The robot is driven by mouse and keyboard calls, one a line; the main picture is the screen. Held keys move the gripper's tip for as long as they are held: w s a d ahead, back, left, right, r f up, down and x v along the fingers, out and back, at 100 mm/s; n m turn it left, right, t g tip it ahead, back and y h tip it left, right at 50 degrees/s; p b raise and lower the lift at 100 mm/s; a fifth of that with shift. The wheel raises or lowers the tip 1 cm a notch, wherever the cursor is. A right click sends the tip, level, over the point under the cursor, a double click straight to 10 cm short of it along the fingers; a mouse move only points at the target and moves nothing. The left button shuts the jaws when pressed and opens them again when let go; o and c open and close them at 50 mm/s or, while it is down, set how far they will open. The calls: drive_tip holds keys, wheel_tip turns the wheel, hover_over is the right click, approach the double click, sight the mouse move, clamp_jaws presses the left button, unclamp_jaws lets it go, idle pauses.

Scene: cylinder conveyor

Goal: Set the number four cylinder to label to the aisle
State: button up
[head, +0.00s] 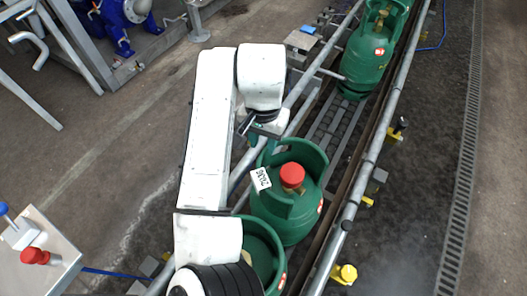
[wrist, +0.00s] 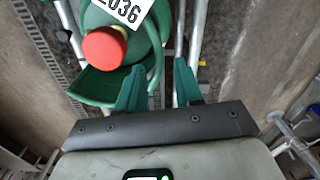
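A green gas cylinder (head: 287,218) with a red cap (head: 292,175) stands upright on the conveyor, in the middle of the head view. Its white label (head: 261,178) faces left there; in the wrist view the label (wrist: 124,8) seems to read 2036, partly cut off. I cannot tell which cylinder is number four.
Another green cylinder (head: 262,250) stands nearer, partly hidden by my arm. A further one (head: 368,58) stands up the line. Grey rails (head: 372,150) flank the conveyor. A panel with a red button (head: 35,256) is at left.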

sight(263, 151)
wheel_tip(263, 151, down, 7)
idle(0.3)
drive_tip(key=shift+c, duration=0.2)
clamp_jaws()
idle(0.4)
